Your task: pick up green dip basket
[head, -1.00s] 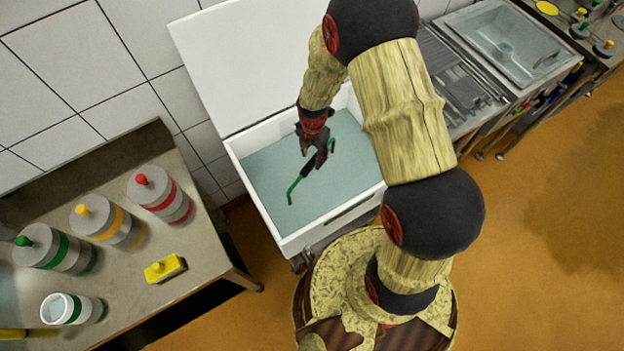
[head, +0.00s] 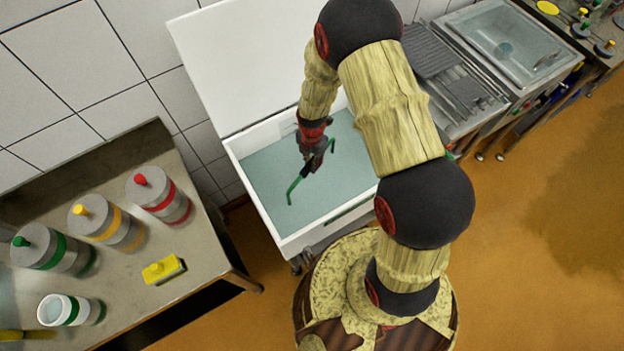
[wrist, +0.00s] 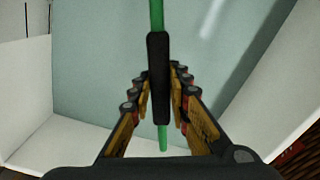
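The green dip basket shows as a green rod with a black grip in the wrist view (wrist: 158,78). In the head view its bent green handle (head: 292,190) rises over the open white vat (head: 262,215) of pale liquid. Any basket part below the rod is not visible. My gripper (head: 311,156) is low over the vat, at the black grip. In the wrist view its two fingers lie on either side of the black grip, close against it, and look shut on it. The exact contact is partly hidden by the grip.
The vat's raised white lid (head: 255,65) stands behind it. A table at left holds grey lidded pots (head: 158,198), a white cup (head: 62,309) and a yellow block (head: 164,270). A counter with a sink (head: 510,45) is at right. The orange floor (head: 540,250) is clear.

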